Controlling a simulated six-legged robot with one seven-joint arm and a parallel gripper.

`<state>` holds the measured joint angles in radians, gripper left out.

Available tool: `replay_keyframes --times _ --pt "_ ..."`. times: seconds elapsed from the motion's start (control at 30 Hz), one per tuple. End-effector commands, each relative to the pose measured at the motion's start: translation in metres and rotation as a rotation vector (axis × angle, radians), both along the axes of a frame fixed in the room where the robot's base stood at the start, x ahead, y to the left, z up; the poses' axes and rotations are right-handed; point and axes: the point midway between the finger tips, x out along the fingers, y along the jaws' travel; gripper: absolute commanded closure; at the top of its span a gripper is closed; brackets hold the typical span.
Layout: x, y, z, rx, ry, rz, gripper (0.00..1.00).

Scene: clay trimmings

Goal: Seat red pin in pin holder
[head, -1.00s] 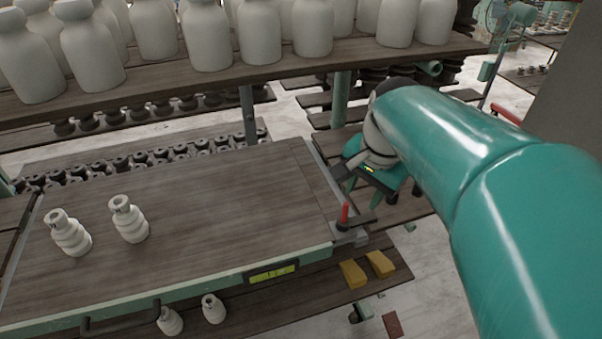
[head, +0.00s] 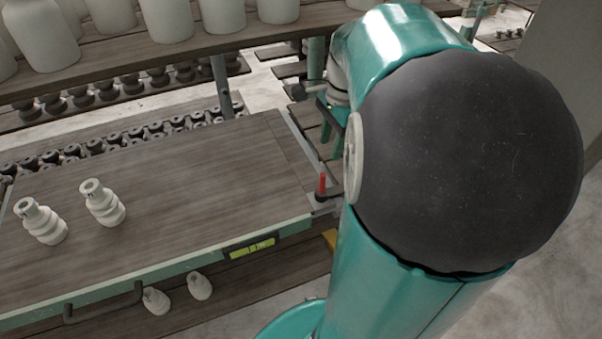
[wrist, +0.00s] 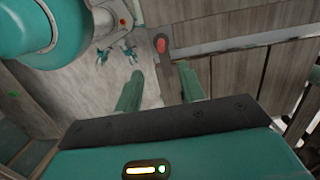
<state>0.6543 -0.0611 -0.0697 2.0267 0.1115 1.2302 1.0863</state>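The red pin (head: 322,184) stands upright at the right front corner of the wooden table, in or on a small dark bracket (head: 326,196) fixed to the metal edge; I cannot tell which part is the pin holder. In the wrist view the red pin (wrist: 161,46) shows from above at the end of a dark bar (wrist: 170,75). My gripper (wrist: 163,88) has its two green fingers spread with nothing between them, and the pin lies beyond the fingertips. In the head view my arm hides most of the gripper.
A shelf (head: 150,58) with large pale bottles runs above the back. Two small pale pieces (head: 199,286) sit on a lower board.

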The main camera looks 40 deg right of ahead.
Motion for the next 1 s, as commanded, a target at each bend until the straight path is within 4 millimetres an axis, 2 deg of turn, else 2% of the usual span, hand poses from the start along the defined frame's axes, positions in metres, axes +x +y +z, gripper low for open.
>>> replay_keyframes --times 0.13,0.4,0.67,1.0 --pt "-0.003 0.000 -0.017 0.002 0.003 -0.011 0.60" --pt "-0.002 0.005 -0.068 0.002 0.003 -0.012 0.60" --pt "0.002 0.008 -0.090 0.000 0.001 -0.009 0.60" --pt "0.008 0.016 -0.134 0.001 0.002 -0.008 0.60"
